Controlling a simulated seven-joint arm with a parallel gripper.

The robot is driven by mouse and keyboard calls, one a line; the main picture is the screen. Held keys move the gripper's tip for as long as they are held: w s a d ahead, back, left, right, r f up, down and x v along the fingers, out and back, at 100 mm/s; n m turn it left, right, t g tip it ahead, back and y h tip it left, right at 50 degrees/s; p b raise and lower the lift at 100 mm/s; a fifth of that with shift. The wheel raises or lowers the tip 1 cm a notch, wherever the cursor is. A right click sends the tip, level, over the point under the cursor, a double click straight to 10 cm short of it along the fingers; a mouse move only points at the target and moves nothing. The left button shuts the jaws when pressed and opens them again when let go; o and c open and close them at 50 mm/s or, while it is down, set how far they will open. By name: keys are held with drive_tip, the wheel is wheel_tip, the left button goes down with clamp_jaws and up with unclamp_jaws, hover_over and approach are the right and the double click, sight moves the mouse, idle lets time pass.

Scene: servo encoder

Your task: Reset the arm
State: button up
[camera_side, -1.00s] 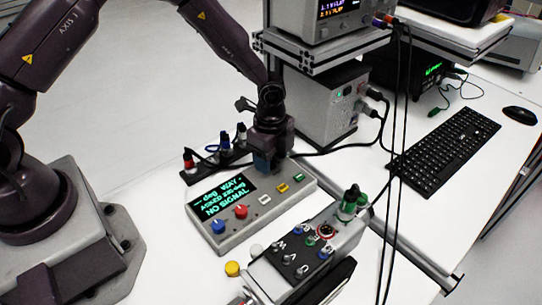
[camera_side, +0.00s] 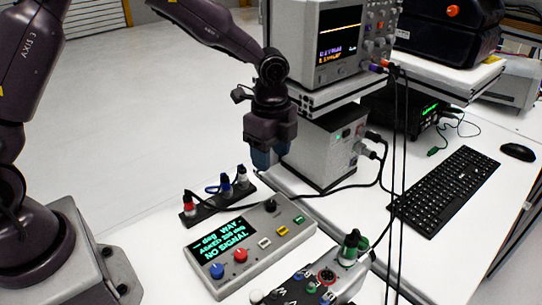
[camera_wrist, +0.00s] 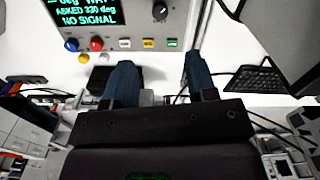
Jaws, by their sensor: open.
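The grey control box (camera_side: 262,259) lies on the white table. Its screen (camera_side: 222,241) shows green text with "NO SIGNAL"; in the wrist view the screen (camera_wrist: 88,12) also reads "ASKED 330 deg". A black knob (camera_side: 270,205), also in the wrist view (camera_wrist: 160,11), sits beside the screen. Blue (camera_side: 217,270) and red (camera_side: 240,255) buttons and white, yellow and green keys line its front. My gripper (camera_side: 268,160) hangs above and behind the box, clear of it. In the wrist view its two blue fingers (camera_wrist: 158,72) are apart with nothing held between them.
A black strip with red, blue and white plugs (camera_side: 227,187) lies behind the box. A grey device with green connectors (camera_side: 335,265) stands in front. A grey power unit (camera_side: 325,150) and an oscilloscope (camera_side: 335,45) on a shelf are close right of my gripper. Black cables hang nearby. A keyboard (camera_side: 447,190) lies right.

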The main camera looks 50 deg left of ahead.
drive_tip(key=s+a+r+n+t, duration=0.2)
drive_tip(key=s+a+r+n, duration=0.1)
drive_tip(key=s+r+n, duration=0.5)
drive_tip(key=s+a+r+n+t, duration=0.3)
drive_tip(key=s+r+n, duration=0.4)
drive_tip(key=s, duration=0.7)
wheel_tip(320, 180, up, 3)
drive_tip(key=shift+s+f+n+t, duration=0.1)
drive_tip(key=shift+s+n+t, duration=0.1)
drive_tip(key=shift+n+t, duration=0.15)
